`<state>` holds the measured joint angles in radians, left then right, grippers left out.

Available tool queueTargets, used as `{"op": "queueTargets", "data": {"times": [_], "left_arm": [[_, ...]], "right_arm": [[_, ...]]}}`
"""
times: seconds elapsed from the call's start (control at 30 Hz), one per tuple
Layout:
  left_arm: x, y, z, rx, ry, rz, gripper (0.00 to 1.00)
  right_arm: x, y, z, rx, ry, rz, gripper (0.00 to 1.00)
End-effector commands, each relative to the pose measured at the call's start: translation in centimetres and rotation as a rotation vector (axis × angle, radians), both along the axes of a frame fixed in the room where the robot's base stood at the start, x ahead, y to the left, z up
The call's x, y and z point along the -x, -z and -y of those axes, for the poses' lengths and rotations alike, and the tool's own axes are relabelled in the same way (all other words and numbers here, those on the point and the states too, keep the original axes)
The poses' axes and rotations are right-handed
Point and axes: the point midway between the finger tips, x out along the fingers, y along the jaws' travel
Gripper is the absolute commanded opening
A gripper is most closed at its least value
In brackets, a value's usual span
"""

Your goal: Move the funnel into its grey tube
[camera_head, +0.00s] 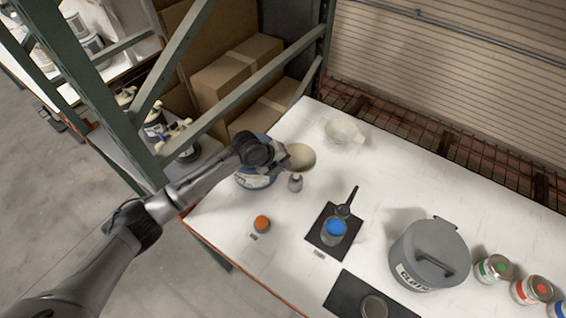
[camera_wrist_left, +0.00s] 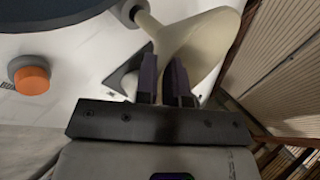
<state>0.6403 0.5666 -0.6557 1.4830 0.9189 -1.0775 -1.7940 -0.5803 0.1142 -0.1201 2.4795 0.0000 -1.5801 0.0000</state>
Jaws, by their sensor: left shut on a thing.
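The funnel (camera_head: 301,157) is cream-coloured, above the white table near its left end. My left gripper (camera_head: 284,157) is shut on it; in the left wrist view the purple fingers (camera_wrist_left: 164,82) close at the funnel (camera_wrist_left: 205,42), its wide mouth to the right and its narrow spout to the upper left. A small grey tube (camera_head: 295,183) stands just below the funnel in the head view. In the left wrist view the spout end meets or overlaps a dark grey round part; I cannot tell whether it is inside the tube. My right gripper is not in view.
A labelled bucket (camera_head: 254,181) stands behind my left wrist. A pale bowl (camera_head: 343,133) is at the back.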

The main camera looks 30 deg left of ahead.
Motion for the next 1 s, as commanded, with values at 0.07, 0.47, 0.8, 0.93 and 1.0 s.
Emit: {"op": "queueTargets", "data": {"times": [0.07,0.47,0.8,0.93,1.0], "left_arm": [[0.0,0.0,0.0,0.0,0.0,0.0,0.0],[0.0,0.7,0.0,0.0,0.0,0.0,0.0],[0.0,1.6,0.0,0.0,0.0,0.0,0.0],[0.0,1.9,0.0,0.0,0.0,0.0,0.0],[0.0,2.0,0.0,0.0,0.0,0.0,0.0]], "right_arm": [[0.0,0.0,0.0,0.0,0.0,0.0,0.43],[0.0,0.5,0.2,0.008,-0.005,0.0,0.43],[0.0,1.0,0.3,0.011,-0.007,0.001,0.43],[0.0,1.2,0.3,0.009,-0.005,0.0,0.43],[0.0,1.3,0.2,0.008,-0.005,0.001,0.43]]}}
